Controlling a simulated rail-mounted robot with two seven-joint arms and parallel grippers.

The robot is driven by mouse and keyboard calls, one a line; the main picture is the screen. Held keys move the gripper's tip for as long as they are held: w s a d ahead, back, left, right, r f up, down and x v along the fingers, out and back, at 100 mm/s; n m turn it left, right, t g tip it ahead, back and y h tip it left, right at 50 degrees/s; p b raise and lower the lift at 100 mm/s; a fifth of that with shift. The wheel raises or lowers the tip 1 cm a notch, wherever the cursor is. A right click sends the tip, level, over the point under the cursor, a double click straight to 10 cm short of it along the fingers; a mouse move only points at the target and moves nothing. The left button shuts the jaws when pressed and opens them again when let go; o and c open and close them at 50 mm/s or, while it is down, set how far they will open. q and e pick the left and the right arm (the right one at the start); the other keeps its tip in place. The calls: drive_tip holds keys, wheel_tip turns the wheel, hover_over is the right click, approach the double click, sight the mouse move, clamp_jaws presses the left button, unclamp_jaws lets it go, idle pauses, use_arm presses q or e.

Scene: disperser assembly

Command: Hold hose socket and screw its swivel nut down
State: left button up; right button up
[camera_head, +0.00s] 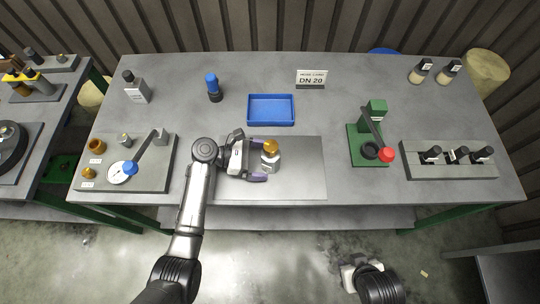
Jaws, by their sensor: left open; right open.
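A small light-grey body (271,163) stands upright on the metal plate, with a brass-coloured piece (270,146) on top. This looks like the hose socket and swivel nut, but they are too small to tell apart. My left gripper (257,161) is open just left of the grey body, its fingers reaching toward it. I cannot tell whether they touch it. My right gripper (350,277) is low in the picture, over the floor in front of the table, away from the parts. Its fingers are hard to make out.
The metal plate (305,180) is clear on its right. A blue tray (271,122) lies behind it. A green lever press (368,145) stands right, a blue-knobbed lever fixture (150,172) left. A rack (448,172) with black-topped parts is far right. A sign reads DN 20 (311,79).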

use_arm(q)
drive_tip(key=shift+x, duration=1.05)
drive_tip(key=c, duration=1.4)
drive_tip(key=shift+c, duration=0.2)
